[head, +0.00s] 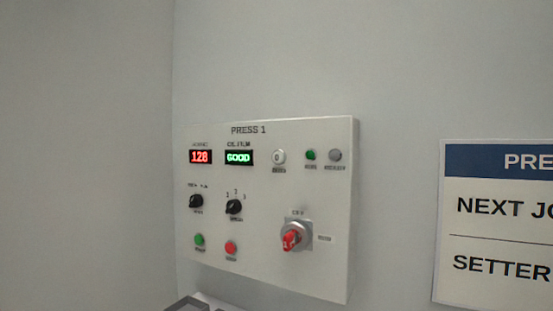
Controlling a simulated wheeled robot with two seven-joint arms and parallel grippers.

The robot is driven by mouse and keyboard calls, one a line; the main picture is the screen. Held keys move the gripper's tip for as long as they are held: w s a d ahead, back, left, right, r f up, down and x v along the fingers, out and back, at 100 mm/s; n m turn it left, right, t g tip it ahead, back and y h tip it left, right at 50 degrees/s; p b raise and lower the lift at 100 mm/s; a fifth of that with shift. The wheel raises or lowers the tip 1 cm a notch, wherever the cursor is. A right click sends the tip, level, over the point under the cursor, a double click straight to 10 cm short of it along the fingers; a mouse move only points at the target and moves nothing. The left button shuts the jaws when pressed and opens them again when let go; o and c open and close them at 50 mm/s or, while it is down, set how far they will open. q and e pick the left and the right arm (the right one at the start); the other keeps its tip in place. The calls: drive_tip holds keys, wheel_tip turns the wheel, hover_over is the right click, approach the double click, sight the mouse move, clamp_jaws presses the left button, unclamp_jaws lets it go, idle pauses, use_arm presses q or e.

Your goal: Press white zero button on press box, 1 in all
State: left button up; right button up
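The press box (268,197) is a white panel labelled PRESS 1, mounted on the wall in the middle of the head view. The white zero button (278,157), marked 0, sits in its upper row, right of the displays. A red display (201,157) reads 128. Neither of my grippers is in view.
The box also has a green lamp (310,155), a grey lamp (335,155), two black knobs (234,206), a green button (199,239), a red button (231,248) and a red rotary switch (291,240). A sign (500,225) hangs at the right.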

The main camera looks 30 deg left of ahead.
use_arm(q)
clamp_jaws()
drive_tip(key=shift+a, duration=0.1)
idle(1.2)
